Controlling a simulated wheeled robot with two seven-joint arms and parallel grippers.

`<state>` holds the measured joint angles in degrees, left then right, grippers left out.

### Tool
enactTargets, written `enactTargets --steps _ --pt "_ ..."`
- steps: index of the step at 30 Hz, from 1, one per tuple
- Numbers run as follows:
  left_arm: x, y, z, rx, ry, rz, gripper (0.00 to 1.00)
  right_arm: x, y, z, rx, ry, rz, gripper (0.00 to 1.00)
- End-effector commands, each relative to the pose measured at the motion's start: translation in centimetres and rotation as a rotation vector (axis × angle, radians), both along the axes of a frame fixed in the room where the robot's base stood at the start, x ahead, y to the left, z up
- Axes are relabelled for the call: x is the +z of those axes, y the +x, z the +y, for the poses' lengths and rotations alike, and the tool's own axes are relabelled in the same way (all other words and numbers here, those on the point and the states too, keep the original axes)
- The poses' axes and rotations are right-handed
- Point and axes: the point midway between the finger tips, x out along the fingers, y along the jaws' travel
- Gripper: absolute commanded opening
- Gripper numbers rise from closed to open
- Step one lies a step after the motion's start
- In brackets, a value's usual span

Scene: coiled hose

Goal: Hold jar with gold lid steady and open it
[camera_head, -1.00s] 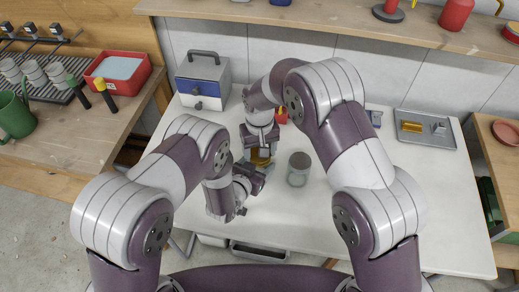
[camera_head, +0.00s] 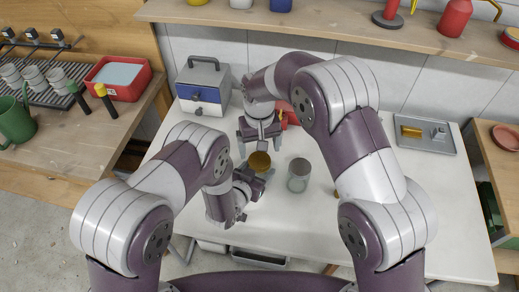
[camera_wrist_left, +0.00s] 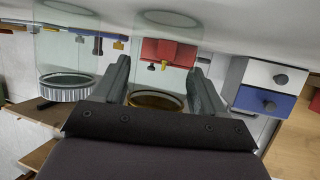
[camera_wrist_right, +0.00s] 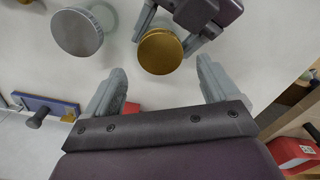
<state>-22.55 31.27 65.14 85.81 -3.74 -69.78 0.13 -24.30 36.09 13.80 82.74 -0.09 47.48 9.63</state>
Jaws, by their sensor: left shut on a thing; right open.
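The jar with the gold lid (camera_head: 259,161) stands upright on the white table, and its gold lid (camera_wrist_right: 160,51) is seen from above in the right wrist view. My left gripper (camera_head: 258,178) is shut on the glass body of this jar (camera_wrist_left: 160,75), below the lid. The lid sits on the jar's top; whether it is loose I cannot tell. My right gripper (camera_wrist_right: 157,82) is open and empty. It is behind and above the jar, apart from the lid. A second jar with a grey lid (camera_head: 300,167) stands just to the right.
A white and blue drawer box (camera_head: 203,88) stands at the table's back left. A red object (camera_head: 290,114) is behind my right gripper. A metal tray (camera_head: 424,134) lies at the back right. The table's front right (camera_head: 450,230) is clear.

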Motion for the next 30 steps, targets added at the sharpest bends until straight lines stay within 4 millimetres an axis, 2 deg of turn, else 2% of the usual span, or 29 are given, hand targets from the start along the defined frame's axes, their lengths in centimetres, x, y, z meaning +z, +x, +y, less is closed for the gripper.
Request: enactTargets --steps 5,8,18,21,30 --pt "-0.5 -0.3 0.1 0.000 0.006 0.013 0.00 2.4 0.1 0.0 -0.317 0.003 -0.005 0.88" --pt "-0.5 -0.3 0.1 0.000 0.006 0.013 0.00 2.7 0.0 0.0 -0.432 0.001 -0.002 0.88" --pt "-0.5 -0.3 0.1 0.000 0.006 0.013 0.00 -3.2 0.0 0.0 -0.455 0.001 -0.002 0.88" --pt "-0.5 -0.3 0.1 0.000 0.006 0.013 0.00 -4.3 0.0 0.0 -0.455 0.001 -0.002 0.88" --pt "-0.5 -0.3 0.1 0.000 0.006 0.013 0.00 -4.9 0.0 0.0 -0.454 0.003 -0.003 0.88"
